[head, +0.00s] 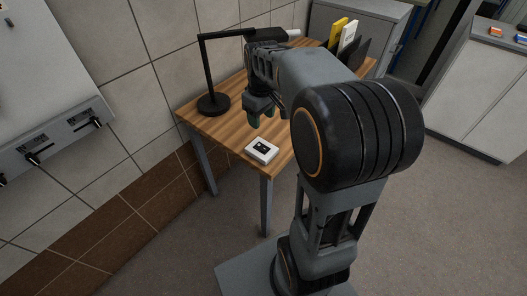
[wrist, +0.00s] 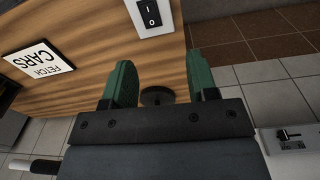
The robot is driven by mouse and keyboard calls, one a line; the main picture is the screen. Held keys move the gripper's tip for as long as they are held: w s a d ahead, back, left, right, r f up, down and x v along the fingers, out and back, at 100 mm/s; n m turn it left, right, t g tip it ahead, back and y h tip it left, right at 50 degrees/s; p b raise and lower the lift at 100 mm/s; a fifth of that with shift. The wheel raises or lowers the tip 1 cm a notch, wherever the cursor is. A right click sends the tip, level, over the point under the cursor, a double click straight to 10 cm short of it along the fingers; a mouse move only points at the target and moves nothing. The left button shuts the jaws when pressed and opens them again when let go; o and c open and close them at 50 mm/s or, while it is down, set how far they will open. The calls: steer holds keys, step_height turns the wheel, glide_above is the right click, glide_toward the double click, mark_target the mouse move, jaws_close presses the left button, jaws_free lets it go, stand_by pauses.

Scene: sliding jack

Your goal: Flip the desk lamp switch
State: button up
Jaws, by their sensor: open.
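The desk lamp switch is a small pale box (head: 262,151) with a black top, lying near the front edge of the wooden desk. In the wrist view the black rocker switch (wrist: 149,14), marked I and O, shows at the top, beyond my fingertips.
The wooden desk (head: 235,122) stands against a tiled wall. Yellow and white upright items (head: 345,35) stand at its back right. A white card reading "FETCH CARS" (wrist: 38,60) shows at left in the wrist view. A panel with black fittings (head: 60,140) is on the left wall.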

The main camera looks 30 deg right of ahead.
mark_target(264, 149)
steer(key=shift+n+g, duration=0.3)
steer(key=shift+n, duration=0.1)
steer(key=f, duration=0.5)
steer(key=w+d+f+b, duration=0.1)
steer(key=f, duration=0.4)
steer(key=w+d+f+b, duration=0.1)
steer(key=f, duration=0.5)
steer(key=shift+w, duration=0.1)
steer(key=shift+c, duration=0.2)
